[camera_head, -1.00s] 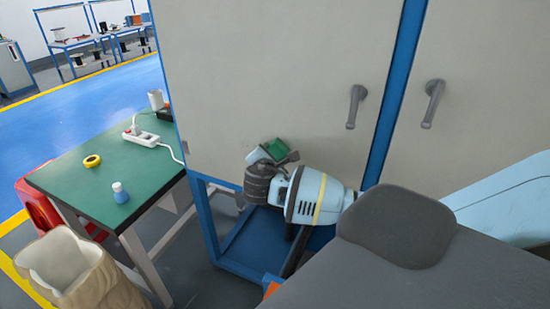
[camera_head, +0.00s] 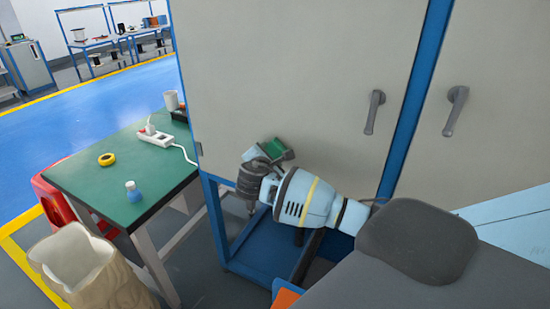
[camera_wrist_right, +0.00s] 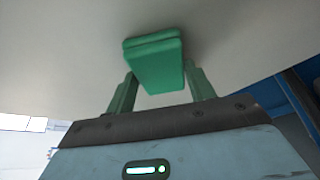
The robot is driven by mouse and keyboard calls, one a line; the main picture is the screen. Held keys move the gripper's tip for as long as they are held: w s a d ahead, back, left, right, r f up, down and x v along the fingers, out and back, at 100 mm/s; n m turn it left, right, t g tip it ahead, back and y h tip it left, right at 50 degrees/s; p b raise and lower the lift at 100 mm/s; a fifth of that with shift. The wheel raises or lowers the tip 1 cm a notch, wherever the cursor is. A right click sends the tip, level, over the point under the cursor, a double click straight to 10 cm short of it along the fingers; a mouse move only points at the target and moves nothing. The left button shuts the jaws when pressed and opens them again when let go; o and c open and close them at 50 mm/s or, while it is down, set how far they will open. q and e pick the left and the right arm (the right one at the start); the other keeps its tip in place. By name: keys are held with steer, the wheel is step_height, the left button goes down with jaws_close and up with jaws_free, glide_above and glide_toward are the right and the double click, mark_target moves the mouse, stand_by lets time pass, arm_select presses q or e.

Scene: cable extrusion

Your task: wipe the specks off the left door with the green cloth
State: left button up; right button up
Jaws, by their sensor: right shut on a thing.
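The left door (camera_head: 290,60) is a large pale grey panel in a blue frame, with a grey handle (camera_head: 374,112) near its right edge. I cannot make out any specks on it. My right gripper (camera_head: 271,153) is low on the left door, left of the handle. It is shut on the green cloth (camera_head: 274,147), a thick folded pad. In the right wrist view the cloth (camera_wrist_right: 158,65) sits between the two green fingers, up against the pale door surface or very near it. My left gripper is not in view.
A green-topped table (camera_head: 85,180) stands at the left with yellow tape (camera_head: 107,159), a small blue bottle (camera_head: 133,192) and a white power strip (camera_head: 154,136). A beige sack-like container (camera_head: 75,262) stands in front. The right door (camera_head: 500,110) has its own handle.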

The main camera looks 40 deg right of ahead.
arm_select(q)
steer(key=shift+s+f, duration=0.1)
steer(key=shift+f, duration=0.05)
arm_select(e)
steer(key=shift+w+a, duration=0.2)
steer(key=shift+w, duration=0.3)
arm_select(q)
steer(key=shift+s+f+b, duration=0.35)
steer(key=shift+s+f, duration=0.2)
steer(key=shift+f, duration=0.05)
arm_select(e)
steer(key=shift+w+a+r, duration=0.1)
steer(key=shift+w+a, duration=0.2)
steer(key=shift+w, duration=0.55)
steer(key=shift+w+a, duration=0.3)
steer(key=shift+w, duration=0.5)
